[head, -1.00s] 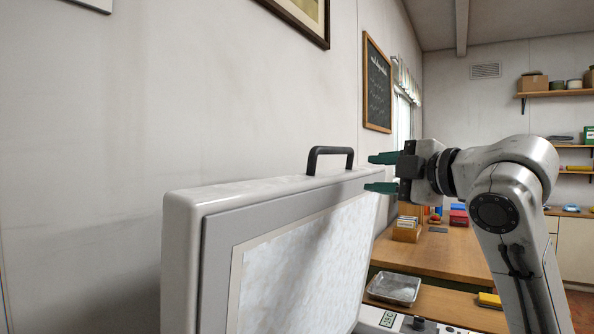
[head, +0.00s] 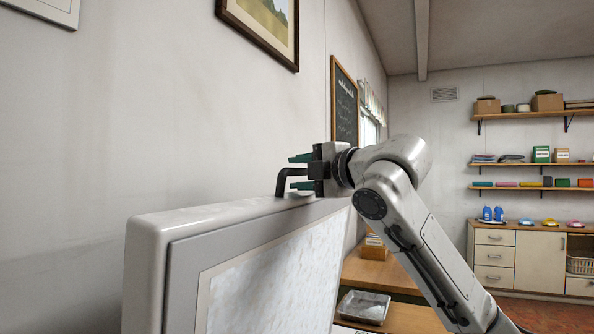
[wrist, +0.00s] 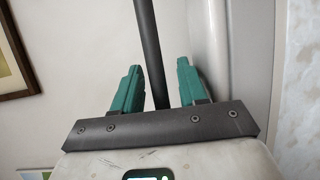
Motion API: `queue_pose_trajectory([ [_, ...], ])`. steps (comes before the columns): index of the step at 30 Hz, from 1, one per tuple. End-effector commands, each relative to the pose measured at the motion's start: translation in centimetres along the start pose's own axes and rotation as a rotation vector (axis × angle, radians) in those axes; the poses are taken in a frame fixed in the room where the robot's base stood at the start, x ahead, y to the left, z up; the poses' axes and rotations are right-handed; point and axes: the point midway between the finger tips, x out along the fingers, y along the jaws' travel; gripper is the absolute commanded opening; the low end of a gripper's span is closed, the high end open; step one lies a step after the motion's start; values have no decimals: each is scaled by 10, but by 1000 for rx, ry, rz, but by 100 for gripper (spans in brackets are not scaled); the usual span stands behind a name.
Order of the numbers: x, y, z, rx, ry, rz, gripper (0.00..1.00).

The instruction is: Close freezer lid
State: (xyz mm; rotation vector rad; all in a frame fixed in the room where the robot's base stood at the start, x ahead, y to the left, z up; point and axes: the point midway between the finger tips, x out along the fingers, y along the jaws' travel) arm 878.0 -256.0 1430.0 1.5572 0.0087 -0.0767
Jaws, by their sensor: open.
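The freezer lid (head: 200,222) stands raised, close to upright, with its pale inner panel (head: 275,275) facing the right. A black bar handle (head: 283,182) sits on its top edge. My gripper (head: 301,171) is at the handle, and its body hides the handle's far part in the head view. In the wrist view, the handle bar (wrist: 152,50) runs between the two green fingers of my gripper (wrist: 158,88), which are apart. The lid's edge (wrist: 225,45) is just right of the fingers. I cannot tell whether either finger touches the bar.
The wall stands close behind the lid, with a framed picture (head: 262,28) and a chalkboard (head: 344,100). A wooden counter (head: 375,275) with a metal tray (head: 362,307) lies beyond. Shelves and a cabinet (head: 540,262) stand at the far right.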

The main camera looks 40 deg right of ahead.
Motion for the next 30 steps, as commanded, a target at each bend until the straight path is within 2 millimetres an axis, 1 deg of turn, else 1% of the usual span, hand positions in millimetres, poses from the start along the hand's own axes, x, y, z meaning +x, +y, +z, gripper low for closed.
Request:
queue_pose_trajectory([
  [3, 10, 0, 0, -1, -1, -1, 42],
  [6, 13, 0, 0, -1, -1, 0, 42],
  [14, 14, 0, 0, -1, 0, 0, 42],
  [27, 14, -1, 0, 0, -1, 0, 0],
  [30, 14, -1, 0, 0, -1, -1, 0],
])
